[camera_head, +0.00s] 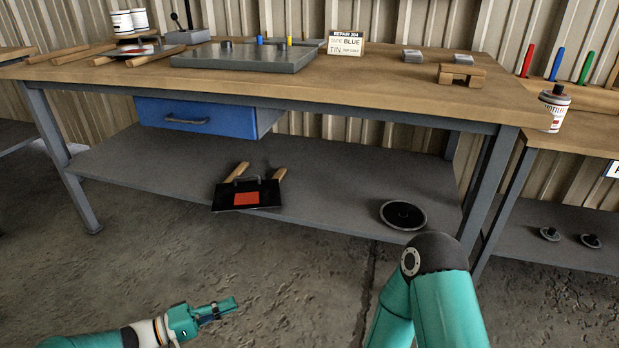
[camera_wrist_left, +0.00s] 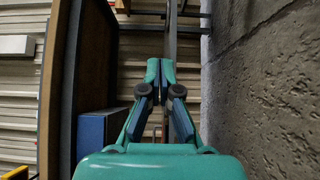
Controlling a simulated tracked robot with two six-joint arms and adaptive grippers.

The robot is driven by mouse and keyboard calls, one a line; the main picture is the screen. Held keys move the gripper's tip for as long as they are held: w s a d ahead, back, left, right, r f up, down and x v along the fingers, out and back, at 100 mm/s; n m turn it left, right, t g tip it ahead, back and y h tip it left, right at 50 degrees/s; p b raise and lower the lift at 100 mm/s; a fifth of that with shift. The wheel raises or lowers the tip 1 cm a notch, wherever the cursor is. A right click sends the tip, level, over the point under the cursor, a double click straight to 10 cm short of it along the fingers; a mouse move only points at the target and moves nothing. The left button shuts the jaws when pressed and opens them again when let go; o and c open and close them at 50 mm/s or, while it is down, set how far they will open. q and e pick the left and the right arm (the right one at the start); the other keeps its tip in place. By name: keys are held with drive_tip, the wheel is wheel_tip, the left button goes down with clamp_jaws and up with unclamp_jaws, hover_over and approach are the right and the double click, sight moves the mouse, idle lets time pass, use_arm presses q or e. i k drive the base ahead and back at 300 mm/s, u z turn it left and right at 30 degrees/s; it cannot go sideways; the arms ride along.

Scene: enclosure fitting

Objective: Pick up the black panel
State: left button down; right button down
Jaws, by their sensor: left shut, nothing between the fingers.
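The black panel (camera_head: 221,198) has a red square on its face and a dark handle at its top edge. It sits near the front edge of the grey lower shelf, with two wooden pieces (camera_head: 238,171) behind it. My left gripper (camera_head: 232,304) is low over the concrete floor, in front of the bench and well apart from the panel. Its fingers are shut and empty; they also show in the left wrist view (camera_wrist_left: 160,68). The panel cannot be made out in the left wrist view. My right gripper is out of view; only its arm shows at the lower right.
The lower shelf (camera_head: 330,185) also holds a black disc (camera_head: 403,214) to the right. A blue drawer (camera_head: 195,117) hangs above the shelf under the wooden benchtop (camera_head: 380,80). Bench legs stand at both sides. The floor in front is clear.

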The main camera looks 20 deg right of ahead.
sight(235, 196)
drive_tip(key=z, duration=0.15)
drive_tip(key=i, duration=1)
